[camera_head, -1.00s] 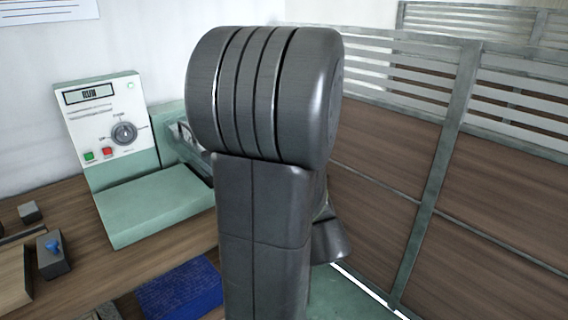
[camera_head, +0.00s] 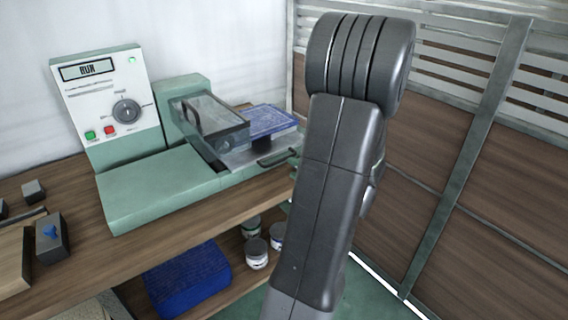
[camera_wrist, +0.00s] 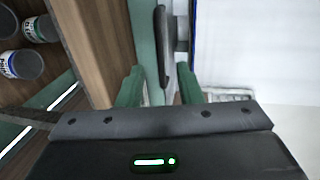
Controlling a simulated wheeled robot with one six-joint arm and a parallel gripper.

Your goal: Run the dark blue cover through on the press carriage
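The press (camera_head: 150,185) stands on the bench at the left, its panel display reading RUN. Its carriage plate (camera_head: 228,160) extends to the right, with a dark handle (camera_head: 278,157) on its front side. A patterned dark blue sheet with a pale border, seemingly the cover (camera_head: 268,121), lies flat at the carriage's far end, beyond a clear guard (camera_head: 208,118). In the wrist view, my gripper (camera_wrist: 158,88) has its green fingers apart, with the dark handle (camera_wrist: 162,45) ahead between them. I cannot tell whether they touch it. My arm hides the gripper in the head view.
A darker blue block (camera_head: 188,278) and several lidded jars (camera_head: 256,254) sit on the lower shelf. Small grey blocks (camera_head: 52,240) lie on the bench at left. A panelled partition (camera_head: 440,130) closes off the right side.

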